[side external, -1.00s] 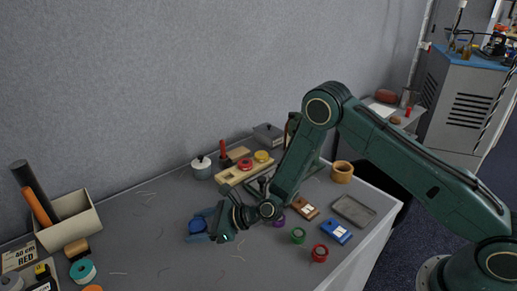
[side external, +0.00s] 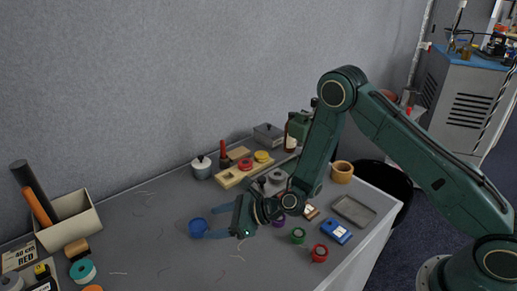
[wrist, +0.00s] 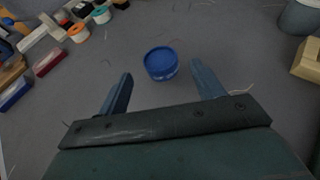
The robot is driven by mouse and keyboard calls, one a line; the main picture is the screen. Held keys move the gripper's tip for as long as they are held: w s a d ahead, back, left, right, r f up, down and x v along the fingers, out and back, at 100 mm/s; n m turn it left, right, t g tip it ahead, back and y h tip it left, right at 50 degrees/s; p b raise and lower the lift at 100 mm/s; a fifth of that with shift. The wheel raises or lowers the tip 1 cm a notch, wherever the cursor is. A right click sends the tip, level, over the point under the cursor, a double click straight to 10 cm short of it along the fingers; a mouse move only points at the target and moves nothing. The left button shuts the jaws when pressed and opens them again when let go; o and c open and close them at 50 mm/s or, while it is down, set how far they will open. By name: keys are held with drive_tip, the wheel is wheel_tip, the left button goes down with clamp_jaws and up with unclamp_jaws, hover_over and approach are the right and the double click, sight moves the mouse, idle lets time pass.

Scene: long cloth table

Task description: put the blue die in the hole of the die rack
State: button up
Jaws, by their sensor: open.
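The blue die (side external: 197,227) is a short round disc lying flat on the grey table. It also shows in the wrist view (wrist: 161,63), just beyond my fingertips and roughly centred between them. My gripper (side external: 214,222) is low over the table to the right of the die in the side view. Its fingers (wrist: 161,78) are open, empty and apart from the die. The die rack (side external: 229,179) is a pale wooden block at the back of the table, with a red and a yellow disc on it. Its empty hole is too small to make out.
A lidded pot (side external: 201,170) stands left of the rack. Purple, green (side external: 298,235) and red (side external: 319,252) round pieces and a blue box (side external: 336,232) lie right of my gripper. A bin (side external: 75,220) with rods stands at left. The table left of the die is mostly clear.

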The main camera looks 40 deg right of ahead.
drive_tip(key=shift+v, duration=3.25)
drive_tip(key=shift+a+r+n, duration=0.1)
drive_tip(key=shift+r+n, duration=0.4)
drive_tip(key=shift+r, duration=0.05)
drive_tip(key=s+d+r+n+g+h, duration=0.1)
drive_tip(key=s+d+r+n+g, duration=0.1)
drive_tip(key=s+r+n, duration=0.4)
drive_tip(key=s+d+r+n+g+h, duration=0.1)
drive_tip(key=s+r+n, duration=0.1)
drive_tip(key=r+n, duration=0.7)
drive_tip(key=s+d+r+n+h, duration=0.3)
drive_tip(key=s+d, duration=0.4)
drive_tip(key=s, duration=0.3)
drive_tip(key=s+d+r+n+g+h, duration=0.1)
drive_tip(key=s+d+r+n+h, duration=0.3)
drive_tip(key=s, duration=0.6)
drive_tip(key=d+r+n, duration=0.2)
drive_tip(key=d+n, duration=0.1)
drive_tip(key=n, duration=0.1)
drive_tip(key=shift+s+d+r, duration=0.25)
drive_tip(key=shift+s+r, duration=0.1)
drive_tip(key=shift+s, duration=0.05)
drive_tip(key=shift+o, duration=0.4)
